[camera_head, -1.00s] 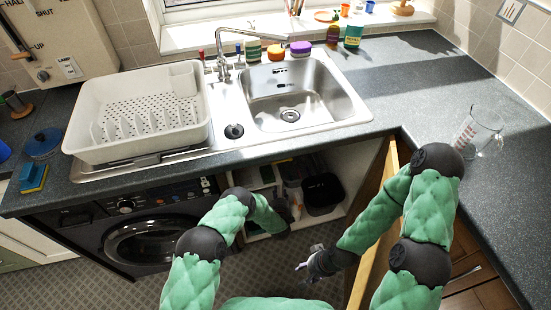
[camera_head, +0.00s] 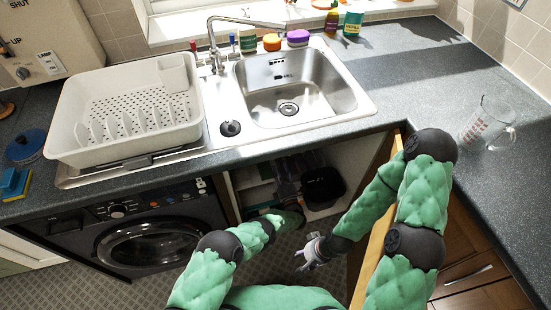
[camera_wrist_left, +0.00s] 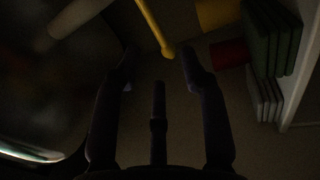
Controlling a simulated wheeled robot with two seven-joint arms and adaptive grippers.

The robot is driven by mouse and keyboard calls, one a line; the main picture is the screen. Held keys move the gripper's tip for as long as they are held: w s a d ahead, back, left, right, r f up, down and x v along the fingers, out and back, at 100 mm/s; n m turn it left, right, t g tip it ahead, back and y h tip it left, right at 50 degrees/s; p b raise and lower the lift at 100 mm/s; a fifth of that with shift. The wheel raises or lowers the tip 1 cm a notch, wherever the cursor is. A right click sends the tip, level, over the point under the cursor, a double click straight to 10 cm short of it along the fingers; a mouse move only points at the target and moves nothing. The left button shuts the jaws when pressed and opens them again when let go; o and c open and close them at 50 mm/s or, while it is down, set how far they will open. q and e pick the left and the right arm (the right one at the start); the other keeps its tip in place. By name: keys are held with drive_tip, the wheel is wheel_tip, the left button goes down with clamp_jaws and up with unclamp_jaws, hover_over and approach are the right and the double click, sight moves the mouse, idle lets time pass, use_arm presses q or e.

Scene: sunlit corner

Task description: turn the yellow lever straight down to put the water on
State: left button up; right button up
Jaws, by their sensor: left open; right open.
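The yellow lever (camera_wrist_left: 153,29) shows at the top middle of the left wrist view, slanting down and right to a rounded end. It is not discernible in the head view. My left gripper (camera_wrist_left: 157,66) has its fingers spread, with the lever's end just beyond and between the tips. I see no contact. In the head view my left gripper (camera_head: 296,217) is low in the open cupboard under the sink, dark and partly hidden by its wrist. My right gripper (camera_head: 306,254) is open and empty above the floor, in front of the cupboard near its door.
The wooden cupboard door (camera_head: 376,240) stands open beside my right arm. Inside are a black bin (camera_head: 322,187) and, in the wrist view, a red object (camera_wrist_left: 228,53), dark green items (camera_wrist_left: 270,38) and a pale pipe (camera_wrist_left: 77,17). A washing machine (camera_head: 150,240) stands left.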

use_arm(q)
drive_tip(key=b+x, duration=0.2)
drive_tip(key=x, duration=0.5)
drive_tip(key=shift+w, duration=0.1)
